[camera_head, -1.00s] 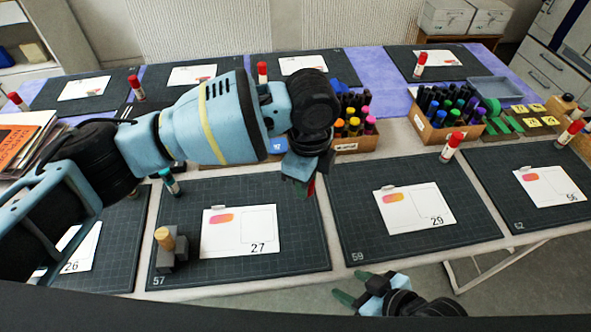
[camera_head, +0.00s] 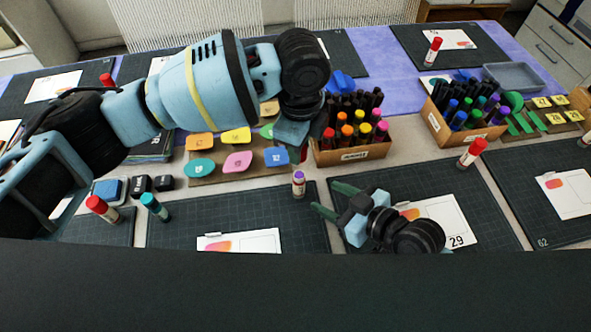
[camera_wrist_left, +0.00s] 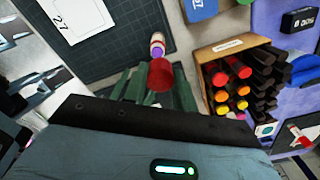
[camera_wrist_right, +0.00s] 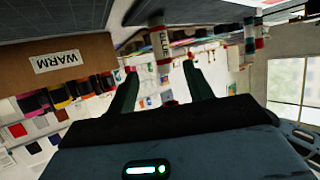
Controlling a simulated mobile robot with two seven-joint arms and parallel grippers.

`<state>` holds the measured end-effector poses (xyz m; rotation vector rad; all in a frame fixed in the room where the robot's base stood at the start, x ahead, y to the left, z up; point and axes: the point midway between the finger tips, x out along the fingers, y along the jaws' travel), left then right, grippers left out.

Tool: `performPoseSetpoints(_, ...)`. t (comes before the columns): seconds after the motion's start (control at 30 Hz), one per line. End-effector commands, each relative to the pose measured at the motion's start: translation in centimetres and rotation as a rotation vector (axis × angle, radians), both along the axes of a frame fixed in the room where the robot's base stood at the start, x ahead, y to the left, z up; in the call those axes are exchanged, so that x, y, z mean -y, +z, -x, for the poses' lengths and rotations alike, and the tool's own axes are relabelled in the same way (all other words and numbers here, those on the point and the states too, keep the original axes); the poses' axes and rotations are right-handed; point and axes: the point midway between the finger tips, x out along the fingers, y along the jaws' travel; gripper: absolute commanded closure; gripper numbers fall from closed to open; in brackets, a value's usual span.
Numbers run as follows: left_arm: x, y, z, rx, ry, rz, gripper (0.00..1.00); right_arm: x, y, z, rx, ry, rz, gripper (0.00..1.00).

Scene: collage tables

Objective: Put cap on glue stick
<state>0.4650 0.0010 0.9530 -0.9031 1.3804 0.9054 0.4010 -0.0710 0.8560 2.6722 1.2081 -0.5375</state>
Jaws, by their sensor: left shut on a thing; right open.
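The uncapped glue stick (camera_head: 298,186), with a purple tip, stands upright near the back right corner of the mat with card 27. It shows beyond the fingers in the left wrist view (camera_wrist_left: 157,46) and between the open fingers in the right wrist view (camera_wrist_right: 160,55). My left gripper (camera_head: 299,152) is shut on a red cap (camera_wrist_left: 160,75) and holds it above the glue stick, apart from it in the head view. My right gripper (camera_head: 328,200) is open and empty, just right of the glue stick, with its fingers pointing toward it.
A box of warm-coloured markers (camera_head: 352,152) stands close behind the glue stick. A second marker box (camera_head: 458,130) is further right. Capped glue sticks stand at left (camera_head: 101,209) and right (camera_head: 472,152). Card 29 (camera_head: 445,212) lies under my right gripper.

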Motion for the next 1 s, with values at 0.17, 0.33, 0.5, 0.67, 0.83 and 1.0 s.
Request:
performPoseSetpoints(0.17, 0.0, 0.0, 0.0, 0.0, -0.001, 0.0, 0.94, 0.0, 0.0, 0.1, -0.001, 0.0, 0.0, 0.49)
performPoseSetpoints(0.33, 0.0, 0.0, 0.0, 0.0, -0.001, 0.0, 0.94, 0.0, 0.0, 0.0, -0.001, 0.0, 0.0, 0.49)
performPoseSetpoints(0.5, 0.0, 0.0, 0.0, 0.0, 0.0, 0.0, 0.94, -0.6, -0.3, -0.5, -0.001, -0.001, -0.003, 0.49)
performPoseSetpoints(0.67, 0.0, 0.0, 0.0, 0.0, 0.0, 0.0, 0.94, -2.1, -1.1, -1.8, -0.002, 0.0, -0.003, 0.49)
performPoseSetpoints(0.83, 0.0, 0.0, 0.0, 0.0, 0.0, 0.0, 0.94, -4.1, -2.2, -3.6, -0.002, -0.001, -0.002, 0.49)
performPoseSetpoints(1.0, 0.0, 0.0, 0.0, 0.0, 0.0, 0.0, 0.94, -6.1, -3.3, -5.3, -0.001, -0.001, -0.003, 0.49)
